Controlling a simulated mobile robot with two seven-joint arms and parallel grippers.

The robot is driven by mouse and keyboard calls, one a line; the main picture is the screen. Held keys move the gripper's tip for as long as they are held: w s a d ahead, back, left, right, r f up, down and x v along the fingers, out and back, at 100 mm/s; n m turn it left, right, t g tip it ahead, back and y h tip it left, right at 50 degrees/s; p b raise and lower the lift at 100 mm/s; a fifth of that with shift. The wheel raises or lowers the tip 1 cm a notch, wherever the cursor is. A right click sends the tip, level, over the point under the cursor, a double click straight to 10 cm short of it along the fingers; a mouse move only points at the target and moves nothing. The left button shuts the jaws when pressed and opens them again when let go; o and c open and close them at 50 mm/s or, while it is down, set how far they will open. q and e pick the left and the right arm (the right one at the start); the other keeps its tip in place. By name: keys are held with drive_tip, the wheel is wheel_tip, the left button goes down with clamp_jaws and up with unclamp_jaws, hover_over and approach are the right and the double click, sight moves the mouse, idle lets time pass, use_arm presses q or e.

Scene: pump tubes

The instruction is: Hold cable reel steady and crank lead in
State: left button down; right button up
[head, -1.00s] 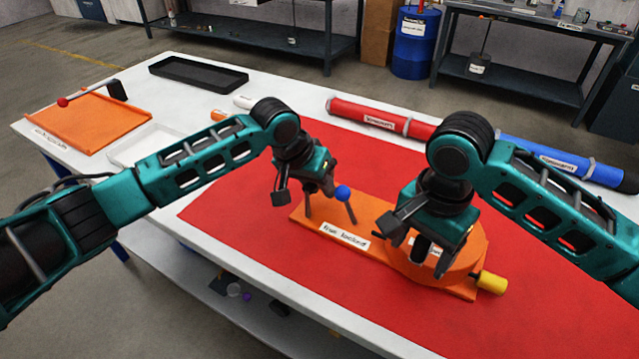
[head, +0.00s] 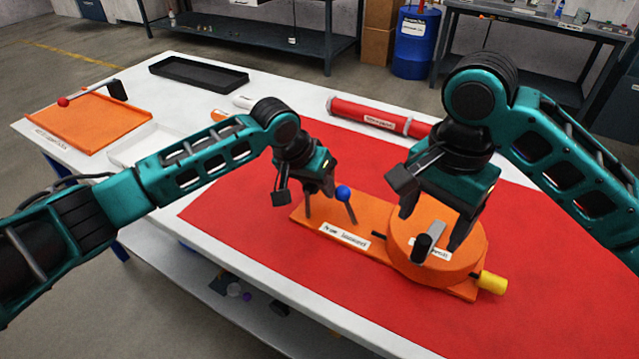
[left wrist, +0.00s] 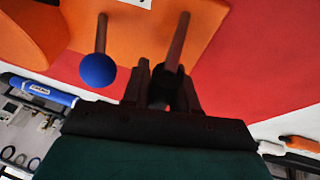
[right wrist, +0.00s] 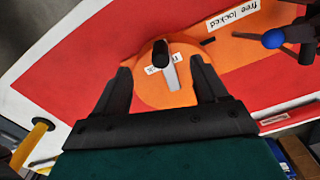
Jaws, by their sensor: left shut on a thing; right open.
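The cable reel is a round orange drum (head: 410,262) on an orange base (head: 370,228) with a white label. A crank with a black knob (head: 424,247) and pale arm (right wrist: 171,78) is on top of the drum. A lever with a blue ball (head: 343,193) stands at the base's left end; it also shows in the left wrist view (left wrist: 98,70). My left gripper (head: 310,195) is shut on the dark post (left wrist: 179,40) beside that lever. My right gripper (head: 434,225) is open above the drum, its fingers either side of the crank in the right wrist view (right wrist: 160,75).
A yellow cylinder (head: 492,283) sticks out at the base's right end. The base lies on a red mat (head: 260,200). A red tube (head: 370,116) lies behind. An orange tray (head: 90,125) and a black tray (head: 198,73) are at the left. The mat's front is clear.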

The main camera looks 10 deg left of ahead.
use_arm(q)
drive_tip(key=c, duration=0.8)
unclamp_jaws()
drive_tip(key=shift+r, duration=0.1)
